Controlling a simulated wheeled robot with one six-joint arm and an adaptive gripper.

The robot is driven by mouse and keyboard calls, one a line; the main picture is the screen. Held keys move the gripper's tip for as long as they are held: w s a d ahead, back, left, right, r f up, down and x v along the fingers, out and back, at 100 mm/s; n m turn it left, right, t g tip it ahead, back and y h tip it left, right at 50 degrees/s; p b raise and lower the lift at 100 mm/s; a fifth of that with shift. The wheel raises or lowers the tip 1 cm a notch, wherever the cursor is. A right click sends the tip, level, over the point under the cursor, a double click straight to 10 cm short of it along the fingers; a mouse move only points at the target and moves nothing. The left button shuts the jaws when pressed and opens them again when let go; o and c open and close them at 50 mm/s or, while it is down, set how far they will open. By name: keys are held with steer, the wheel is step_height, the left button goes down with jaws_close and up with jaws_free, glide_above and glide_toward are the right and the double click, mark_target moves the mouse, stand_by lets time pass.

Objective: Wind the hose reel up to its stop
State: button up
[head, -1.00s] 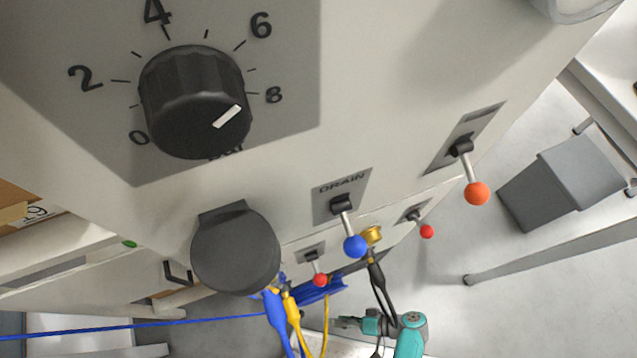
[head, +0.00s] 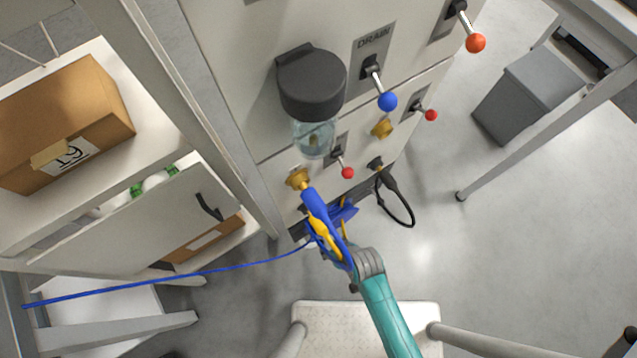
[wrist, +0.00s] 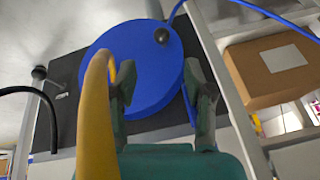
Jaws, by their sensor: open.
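The hose reel is a round blue disc (wrist: 145,75) in the wrist view, with a dark crank knob (wrist: 162,36) near its upper right rim. My gripper (wrist: 160,80) is open, its two fingers apart in front of the disc. The knob appears just above the fingertips, not between them. In the head view, the reel (head: 346,212) is mostly hidden behind a blue and yellow hose piece and my arm. A thin blue hose (head: 170,278) runs from there to the left. The reel's stop cannot be made out.
A yellow hose (wrist: 97,115) crosses close before the wrist camera, by my left finger. A panel (head: 220,60) carries levers, a brass fitting (head: 298,178) and a black cable (head: 393,190). Shelves with a carton (head: 65,120) stand left, a grey bin (head: 528,95) right.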

mark_target(322, 244)
steer(key=x, duration=1)
steer(key=shift+w+a+f, duration=0.15)
steer(key=shift+a+f, duration=0.05)
steer(key=shift+f, duration=0.05)
jaws_close()
